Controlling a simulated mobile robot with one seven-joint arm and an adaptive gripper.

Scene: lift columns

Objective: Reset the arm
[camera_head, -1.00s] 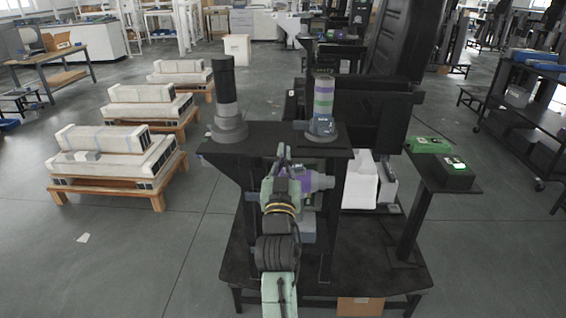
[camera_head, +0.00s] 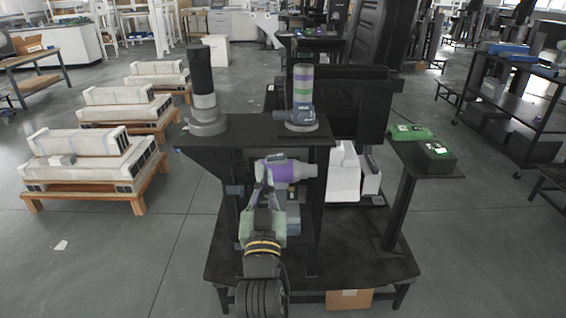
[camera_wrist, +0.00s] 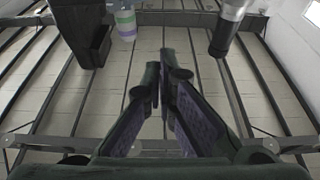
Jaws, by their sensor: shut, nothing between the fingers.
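My gripper (camera_head: 265,172) is in front of the black stand (camera_head: 250,128), below its top edge in the head view. In the wrist view my gripper (camera_wrist: 164,75) has its fingers drawn together at the tips, with nothing held. A black and grey lift column (camera_head: 204,92) stands upright on the left of the stand top. A striped purple, green and white column (camera_head: 302,95) stands upright on the right. Both columns are apart from my gripper.
Long white parts on wooden pallets (camera_head: 90,180) lie at the left. A side shelf at the right holds a green item (camera_head: 411,132) and a dark box (camera_head: 437,158). White boxes (camera_head: 345,172) and a cardboard box (camera_head: 349,299) are lower down. Open floor lies left of the stand.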

